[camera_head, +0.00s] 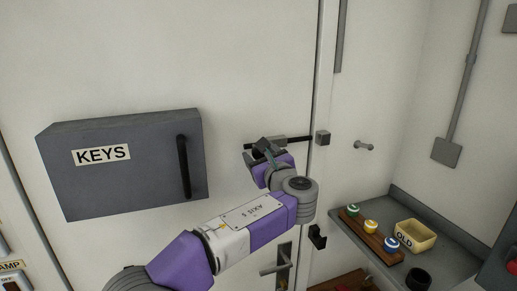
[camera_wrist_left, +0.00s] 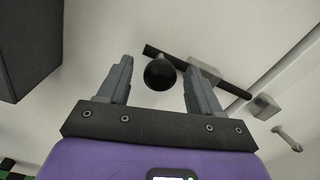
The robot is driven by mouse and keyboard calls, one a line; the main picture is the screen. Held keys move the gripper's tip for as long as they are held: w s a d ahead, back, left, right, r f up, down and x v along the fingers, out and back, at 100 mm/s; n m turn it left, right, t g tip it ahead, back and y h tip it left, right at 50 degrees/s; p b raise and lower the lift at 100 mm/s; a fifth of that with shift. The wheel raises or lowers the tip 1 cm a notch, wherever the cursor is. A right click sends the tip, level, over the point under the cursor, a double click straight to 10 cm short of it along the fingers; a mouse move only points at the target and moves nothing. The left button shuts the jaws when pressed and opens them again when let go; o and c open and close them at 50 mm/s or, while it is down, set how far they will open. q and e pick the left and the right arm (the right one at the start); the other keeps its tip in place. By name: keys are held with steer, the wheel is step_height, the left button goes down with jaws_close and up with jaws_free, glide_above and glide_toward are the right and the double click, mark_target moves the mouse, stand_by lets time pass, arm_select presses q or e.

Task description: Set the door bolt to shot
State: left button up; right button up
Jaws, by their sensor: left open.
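The door bolt is a dark bar (camera_head: 297,139) in a grey guide on the white door. Its right end reaches close to the grey keeper block (camera_head: 322,138) on the frame; I cannot tell whether it enters. In the left wrist view the bar (camera_wrist_left: 233,88), its guide (camera_wrist_left: 204,72) and the keeper (camera_wrist_left: 265,106) show too. The bolt's round black knob (camera_wrist_left: 160,74) appears between the spread fingers of my left gripper (camera_wrist_left: 158,72), with gaps on both sides. In the head view my left gripper (camera_head: 262,151) is at the bolt's left part and hides it. My right gripper is not seen.
A grey KEYS box (camera_head: 121,181) with a black handle juts from the door at left. A door handle (camera_head: 275,269) is below my arm. A grey shelf (camera_head: 439,221) at right holds coloured knobs and an OLD tray (camera_head: 415,236). A wall peg (camera_head: 364,145) sits right of the keeper.

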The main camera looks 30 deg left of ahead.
arm_select(q)
steer(key=shift+x, duration=1.1)
steer(key=shift+c, duration=0.2)
jaws_close()
